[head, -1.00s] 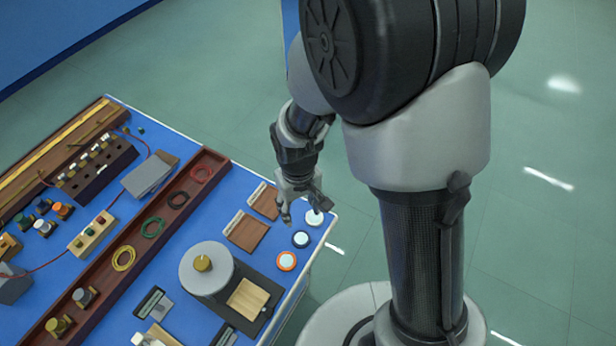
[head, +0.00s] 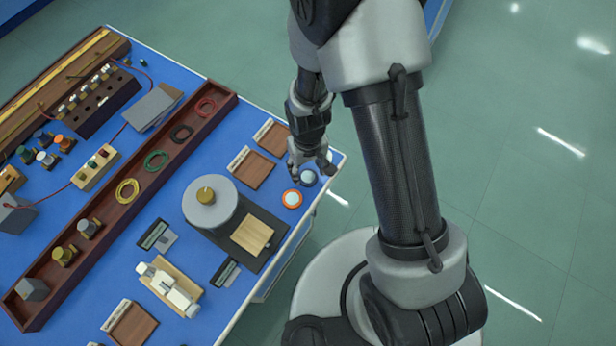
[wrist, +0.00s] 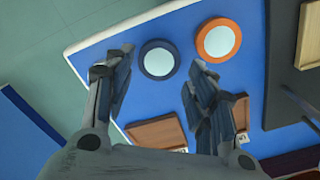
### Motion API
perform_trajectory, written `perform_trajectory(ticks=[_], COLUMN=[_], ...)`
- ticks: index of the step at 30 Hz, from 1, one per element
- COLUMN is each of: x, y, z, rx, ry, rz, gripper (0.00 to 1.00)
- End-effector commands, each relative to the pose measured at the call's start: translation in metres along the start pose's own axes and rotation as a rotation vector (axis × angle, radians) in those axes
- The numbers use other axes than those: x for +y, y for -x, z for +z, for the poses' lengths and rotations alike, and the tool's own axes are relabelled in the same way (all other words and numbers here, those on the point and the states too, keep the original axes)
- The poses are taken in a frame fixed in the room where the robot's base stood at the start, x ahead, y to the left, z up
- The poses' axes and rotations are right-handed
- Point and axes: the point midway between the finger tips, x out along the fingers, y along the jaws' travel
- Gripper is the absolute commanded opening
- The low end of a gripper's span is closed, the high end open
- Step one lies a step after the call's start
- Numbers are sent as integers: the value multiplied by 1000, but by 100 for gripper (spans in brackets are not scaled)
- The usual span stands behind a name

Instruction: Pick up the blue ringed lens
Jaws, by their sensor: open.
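The blue ringed lens (head: 308,179) lies flat on the blue bench top near its right corner, partly covered by my gripper in the head view. In the wrist view the blue ringed lens (wrist: 158,60) shows a dark blue ring around a pale disc, just beyond and between the fingertips. My gripper (wrist: 157,72) is open and empty, fingers apart on either side of the lens's direction. In the head view my gripper (head: 309,172) hangs close by the lens. Its exact height above the bench is hard to tell.
An orange ringed lens (wrist: 217,40) lies close beside the blue one, near the right finger. Brown wooden trays (head: 252,168) lie behind. A grey round device (head: 211,205) on a dark base stands to the left. The bench edge is close by.

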Motion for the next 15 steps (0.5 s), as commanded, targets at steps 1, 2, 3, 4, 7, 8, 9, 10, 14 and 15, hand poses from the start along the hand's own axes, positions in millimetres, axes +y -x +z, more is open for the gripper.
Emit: perform_trajectory(ticks=[1,2,3,4,7,8,9,10,14,15], x=[1,1,1,1,1,1,1,1,1,1], y=[-12,-17,-24,-28,-38,-39,-39,-38,-37,-37], z=[0,0,0,0,0,-1,-1,-1,-1,-1], rx=[-3,-3,-4,-4,-1,-1,0,0,0,0], ry=[0,0,0,0,0,0,0,0,0,0], rz=[0,0,0,0,0,0,0,0,0,0], gripper=[51,51,51,51,51,51,51,51,50,48])
